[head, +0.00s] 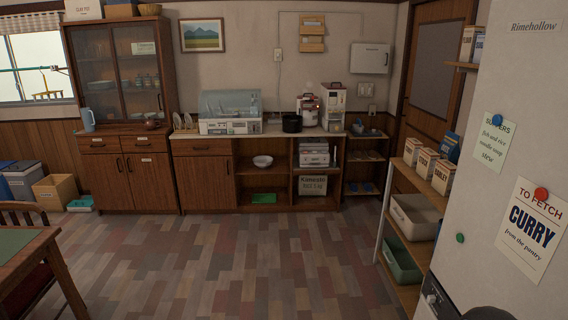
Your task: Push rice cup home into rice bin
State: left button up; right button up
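A tall white unit (333,107) with a dark reddish top stands at the right end of the far counter; it looks like the rice bin, but its label is too small to read. A rice cup cannot be made out at this distance. A rice cooker (308,108) stands just left of the tall unit. Neither of my grippers is in view.
A wooden shelf with a grey bin (415,216) and a green bin (401,262) stands at right. A table (22,246) stands at left. The floor (225,265) between is clear.

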aim_at(333, 127)
jog(key=z, duration=0.15)
jog(key=i, duration=1.35)
jog(key=z, duration=0.35)
jog(key=i, duration=2.65)
jog(key=z, duration=0.05)
